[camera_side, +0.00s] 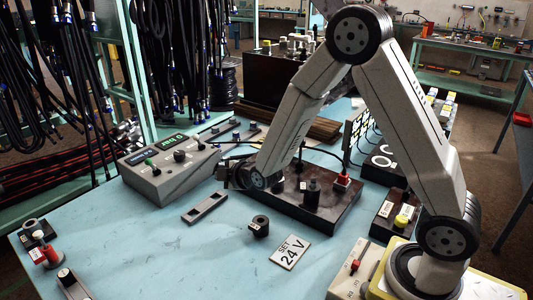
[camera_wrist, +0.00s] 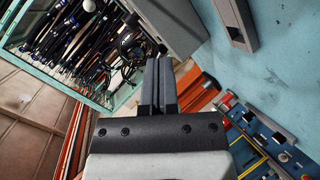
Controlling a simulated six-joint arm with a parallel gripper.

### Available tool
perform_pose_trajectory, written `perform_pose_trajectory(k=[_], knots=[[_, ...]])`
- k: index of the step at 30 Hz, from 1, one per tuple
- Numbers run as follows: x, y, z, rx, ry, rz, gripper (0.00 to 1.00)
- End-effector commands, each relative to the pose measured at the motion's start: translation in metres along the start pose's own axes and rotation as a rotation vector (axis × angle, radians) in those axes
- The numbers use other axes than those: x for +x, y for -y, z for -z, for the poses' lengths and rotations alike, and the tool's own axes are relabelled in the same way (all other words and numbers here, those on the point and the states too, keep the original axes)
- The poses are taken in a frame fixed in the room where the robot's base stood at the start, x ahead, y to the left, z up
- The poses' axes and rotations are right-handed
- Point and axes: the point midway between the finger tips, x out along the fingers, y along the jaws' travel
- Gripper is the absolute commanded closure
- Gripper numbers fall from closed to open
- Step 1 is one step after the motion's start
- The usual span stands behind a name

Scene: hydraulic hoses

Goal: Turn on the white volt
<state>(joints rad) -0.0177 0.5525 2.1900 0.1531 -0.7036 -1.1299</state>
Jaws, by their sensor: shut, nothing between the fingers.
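In the side view a grey control box (camera_side: 172,172) stands on the blue bench, with a small green display, a dark knob (camera_side: 180,156) and a green-tipped switch (camera_side: 149,163) on its sloped face. A white card reading "SET 24 V" (camera_side: 290,252) lies flat at the front middle. I cannot tell which item is the white volt. My gripper (camera_side: 228,172) is low at the right end of the grey box, partly hidden by my wrist; I cannot tell if it touches the box. In the wrist view its dark fingers (camera_wrist: 158,85) are together and empty.
A dark block with a red-topped fitting (camera_side: 342,181) lies right of and beneath my wrist. Black hoses (camera_side: 175,50) hang at the back left.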

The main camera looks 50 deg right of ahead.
Motion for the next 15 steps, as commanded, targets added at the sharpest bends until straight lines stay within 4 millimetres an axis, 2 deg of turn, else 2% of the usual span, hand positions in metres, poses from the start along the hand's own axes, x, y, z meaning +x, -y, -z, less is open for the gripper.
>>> perform_pose_trajectory(k=[6, 15], knots=[[0.025, -0.01, 0.002, -0.206, -0.033, -0.167, 1.0], [0.045, -0.021, 0.002, -0.476, -0.016, -0.399, 1.0]])
